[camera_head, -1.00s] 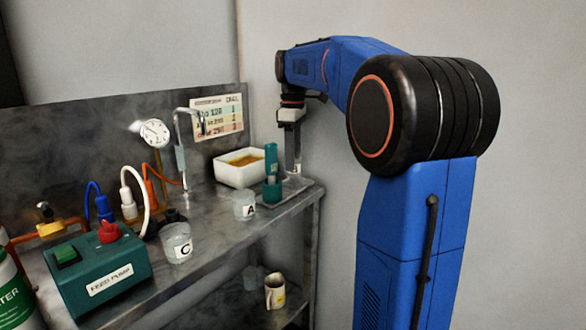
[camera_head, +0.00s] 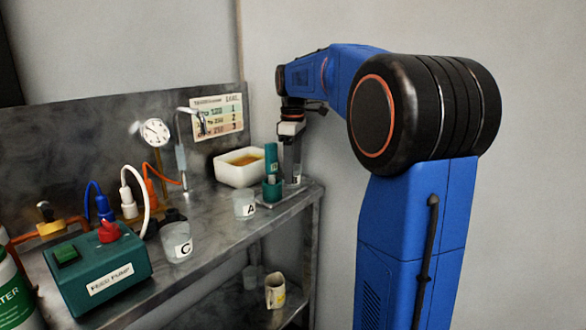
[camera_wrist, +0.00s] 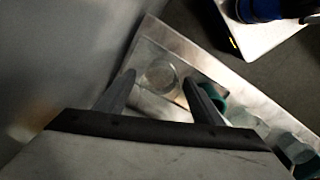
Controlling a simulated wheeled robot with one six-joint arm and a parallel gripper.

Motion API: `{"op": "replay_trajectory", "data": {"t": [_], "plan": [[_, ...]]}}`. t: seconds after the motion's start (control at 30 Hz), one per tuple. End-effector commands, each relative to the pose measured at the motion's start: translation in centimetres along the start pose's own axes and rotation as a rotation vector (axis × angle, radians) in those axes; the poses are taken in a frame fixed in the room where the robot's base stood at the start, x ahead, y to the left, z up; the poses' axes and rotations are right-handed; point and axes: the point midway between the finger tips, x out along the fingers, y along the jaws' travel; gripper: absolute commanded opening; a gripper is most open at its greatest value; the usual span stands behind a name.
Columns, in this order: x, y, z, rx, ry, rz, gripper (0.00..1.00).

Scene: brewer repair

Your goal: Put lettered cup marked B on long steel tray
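A clear cup (camera_wrist: 161,72) stands between the two fingertips of my gripper (camera_wrist: 159,77) in the wrist view, with a gap on each side. My gripper is open and points down. In the head view my gripper (camera_head: 291,168) is at the far right end of the bench, and the clear cup (camera_head: 297,174) shows beside its fingers. No letter can be read on this cup. A steel tray (camera_head: 287,197) lies at that bench end, and the cup appears to stand on it. The tray also shows in the wrist view (camera_wrist: 152,103).
A teal holder (camera_head: 272,190) stands close left of my gripper. Cup A (camera_head: 244,205) and cup C (camera_head: 177,242) stand farther left. A white bin (camera_head: 238,172) is behind. A green pump box (camera_head: 98,270) is at left. A mug (camera_head: 275,291) is on the lower shelf.

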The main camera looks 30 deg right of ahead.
Motion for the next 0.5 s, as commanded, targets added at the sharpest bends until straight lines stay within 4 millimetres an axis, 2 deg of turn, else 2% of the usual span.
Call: {"op": "replay_trajectory", "data": {"t": [0.27,0.37,0.5], "plan": [[-0.4,0.0,0.0,0.0,0.0,0.001,0.61],[-1.3,0.1,0.0,0.0,0.001,0.002,0.61],[-3.7,0.1,0.0,0.0,0.001,0.002,0.61]]}}
